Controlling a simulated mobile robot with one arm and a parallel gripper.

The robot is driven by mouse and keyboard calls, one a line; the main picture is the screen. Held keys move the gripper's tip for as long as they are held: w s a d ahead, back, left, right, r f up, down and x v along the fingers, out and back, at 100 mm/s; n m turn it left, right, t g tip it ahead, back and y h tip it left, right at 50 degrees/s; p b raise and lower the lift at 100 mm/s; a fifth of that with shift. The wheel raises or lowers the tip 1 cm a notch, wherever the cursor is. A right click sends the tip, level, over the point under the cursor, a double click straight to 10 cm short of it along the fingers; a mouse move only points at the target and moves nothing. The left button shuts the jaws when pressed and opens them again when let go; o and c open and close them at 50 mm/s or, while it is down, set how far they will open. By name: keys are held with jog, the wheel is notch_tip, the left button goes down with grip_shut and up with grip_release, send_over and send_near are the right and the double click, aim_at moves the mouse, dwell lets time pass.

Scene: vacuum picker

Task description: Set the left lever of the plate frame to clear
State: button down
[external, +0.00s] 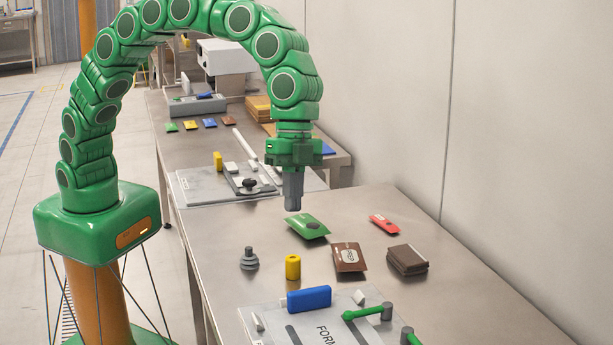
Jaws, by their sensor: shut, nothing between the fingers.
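The plate frame (262,318) lies at the bottom of the view on the near table, cut off by the lower edge. Part of the lettering "FORM" shows on it. A green lever (362,314) with a grey pivot is on its right part, its arm pointing left. A second green lever (408,337) at the lower right is mostly cut off. I cannot tell either lever's marked setting. My gripper (293,207) points straight down, shut and empty, above the table behind the green packet, well apart from the levers.
A blue block (309,299) rests on the frame's back edge. A yellow cylinder (292,267), a grey stepped knob (249,259), a green packet (308,226), brown packets (348,258) and a red packet (384,224) lie behind it. A wall borders the right.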

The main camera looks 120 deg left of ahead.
jog(key=m+t, duration=0.2)
send_over(368, 314)
jog(key=d, duration=0.2)
notch_tip(368, 314, down, 9)
jog(key=shift+a, duration=0.2)
jog(key=shift+s+f, duration=0.1)
jog(key=shift+f, duration=0.05)
jog(key=shift+x, duration=5)
jog(key=shift+s+a+f, duration=0.1)
jog(key=shift+s+a, duration=0.6)
jog(key=shift+s, duration=0.1)
jog(key=shift+s+a+f, duration=0.3)
jog(key=shift+s+a, duration=0.4)
jog(key=shift+s+a, duration=0.1)
jog(key=shift+a, duration=0.05)
